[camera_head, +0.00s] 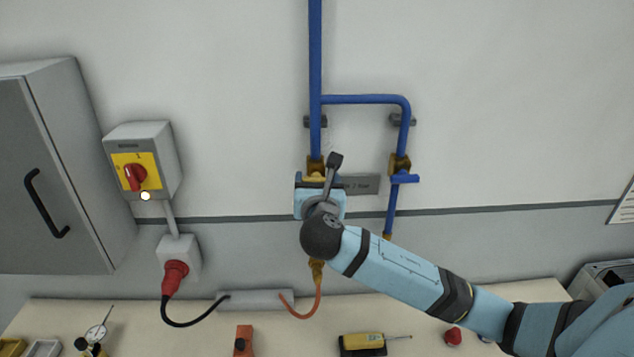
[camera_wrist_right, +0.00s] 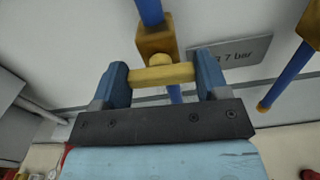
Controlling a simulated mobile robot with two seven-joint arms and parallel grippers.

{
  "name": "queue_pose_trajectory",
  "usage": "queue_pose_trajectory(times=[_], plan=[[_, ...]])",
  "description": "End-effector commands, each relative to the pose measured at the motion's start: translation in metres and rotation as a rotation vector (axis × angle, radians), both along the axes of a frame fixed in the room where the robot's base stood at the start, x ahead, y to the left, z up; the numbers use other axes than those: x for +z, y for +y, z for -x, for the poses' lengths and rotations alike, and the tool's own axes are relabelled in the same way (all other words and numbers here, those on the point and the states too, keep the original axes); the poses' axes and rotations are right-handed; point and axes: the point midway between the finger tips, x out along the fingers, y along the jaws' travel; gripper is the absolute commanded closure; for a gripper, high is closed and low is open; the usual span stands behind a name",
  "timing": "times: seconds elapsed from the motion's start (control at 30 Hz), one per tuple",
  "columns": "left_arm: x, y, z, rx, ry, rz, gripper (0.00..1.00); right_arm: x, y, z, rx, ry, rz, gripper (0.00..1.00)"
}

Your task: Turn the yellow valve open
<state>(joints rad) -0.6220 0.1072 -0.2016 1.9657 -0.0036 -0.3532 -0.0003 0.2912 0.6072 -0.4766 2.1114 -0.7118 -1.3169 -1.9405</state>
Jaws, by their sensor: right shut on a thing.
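The yellow valve handle (camera_wrist_right: 160,75) lies crosswise to the blue pipe, below its brass body (camera_wrist_right: 155,42), in the right wrist view. My right gripper (camera_wrist_right: 164,78) is shut on the handle, with one blue finger at each end of it. In the head view the brass body (camera_head: 316,165) shows above my right gripper (camera_head: 317,180), which hides most of the handle. My left gripper is in neither view.
A second brass valve (camera_head: 399,163) with a blue handle (camera_head: 405,178) sits on the branch pipe to the right. A grey label plate (camera_head: 363,184) is between them. A switch box (camera_head: 145,160) and cabinet (camera_head: 60,170) are left. A workbench with tools is below.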

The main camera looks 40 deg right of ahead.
Motion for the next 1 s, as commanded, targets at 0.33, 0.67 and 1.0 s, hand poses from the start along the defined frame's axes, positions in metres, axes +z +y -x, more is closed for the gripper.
queue_pose_trajectory(times=[0.33, 0.67, 1.0], plan=[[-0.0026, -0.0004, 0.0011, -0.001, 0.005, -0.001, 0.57, -0.0005, -0.0004, 0.0007, 0.000, -0.136, -0.225, 0.56], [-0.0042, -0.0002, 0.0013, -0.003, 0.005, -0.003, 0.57, -0.0015, -0.0013, 0.0014, 0.000, -0.301, -0.494, 0.56], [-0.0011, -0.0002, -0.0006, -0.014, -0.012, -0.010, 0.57, -0.0031, -0.0020, 0.0018, -0.001, -0.470, -0.770, 0.56]])
